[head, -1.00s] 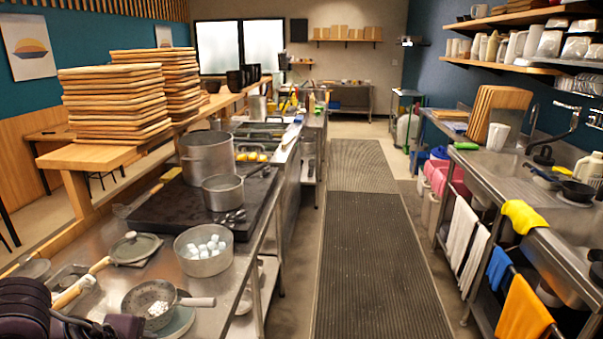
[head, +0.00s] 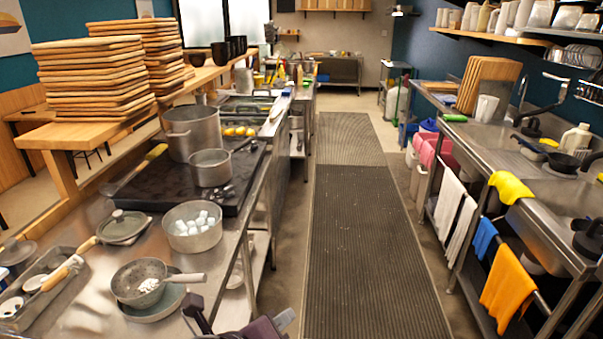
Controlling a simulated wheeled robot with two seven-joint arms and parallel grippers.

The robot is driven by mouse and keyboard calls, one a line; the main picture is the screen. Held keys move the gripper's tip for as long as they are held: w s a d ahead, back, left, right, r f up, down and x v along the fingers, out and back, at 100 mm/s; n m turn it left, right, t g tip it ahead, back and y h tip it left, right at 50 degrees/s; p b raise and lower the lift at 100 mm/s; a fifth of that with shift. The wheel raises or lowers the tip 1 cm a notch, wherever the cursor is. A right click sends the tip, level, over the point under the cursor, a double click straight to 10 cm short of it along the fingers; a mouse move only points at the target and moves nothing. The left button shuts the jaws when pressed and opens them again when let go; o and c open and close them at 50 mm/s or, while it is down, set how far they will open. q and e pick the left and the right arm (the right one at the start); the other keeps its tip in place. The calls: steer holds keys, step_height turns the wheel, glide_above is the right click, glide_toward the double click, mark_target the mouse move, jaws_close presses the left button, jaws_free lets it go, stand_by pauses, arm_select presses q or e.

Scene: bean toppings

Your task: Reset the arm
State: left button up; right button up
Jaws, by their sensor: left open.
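My left gripper (head: 238,318) is at the bottom edge, just right of the steel counter's front end. Its two dark fingers are spread apart with nothing seen between them, and the rest of it is cut off by the frame. A small grey pan (head: 128,276) with white beans (head: 149,286) in it sits on a grey-green plate (head: 178,305) on the counter, left of the gripper and apart from it. My right gripper is not in view.
A pot (head: 180,240) holding white cubes, a lidded pan (head: 122,228) and a tray (head: 40,304) stand on the counter. Larger pots (head: 193,140) are on the black stove. The aisle mat (head: 370,250) is clear. A sink counter (head: 545,215) with hanging towels is on the right.

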arm_select(q)
steer(key=s+a+f+n+g+y, duration=0.2)
steer(key=s+a+f+n+g, duration=0.35)
steer(key=n, duration=0.95)
steer(key=s+a+f+n+g+y, duration=0.25)
steer(key=s+a+f+n, duration=0.55)
steer(key=n, duration=0.6)
steer(key=s+a+f+x, duration=0.1)
steer(key=s+x, duration=0.1)
steer(key=x, duration=1.2)
steer(key=s+x, duration=0.3)
steer(key=x, duration=1)
steer(key=s+a+f, duration=0.2)
steer(key=s+f, duration=0.8)
steer(key=s+a+f+g, duration=0.1)
steer(key=s+a+f, duration=0.1)
steer(key=s+f, duration=0.8)
steer(key=shift+s+a+f, duration=0.15)
steer(key=shift+a+f, duration=0.25)
steer(key=shift+f, duration=0.2)
steer(key=shift+y, duration=0.25)
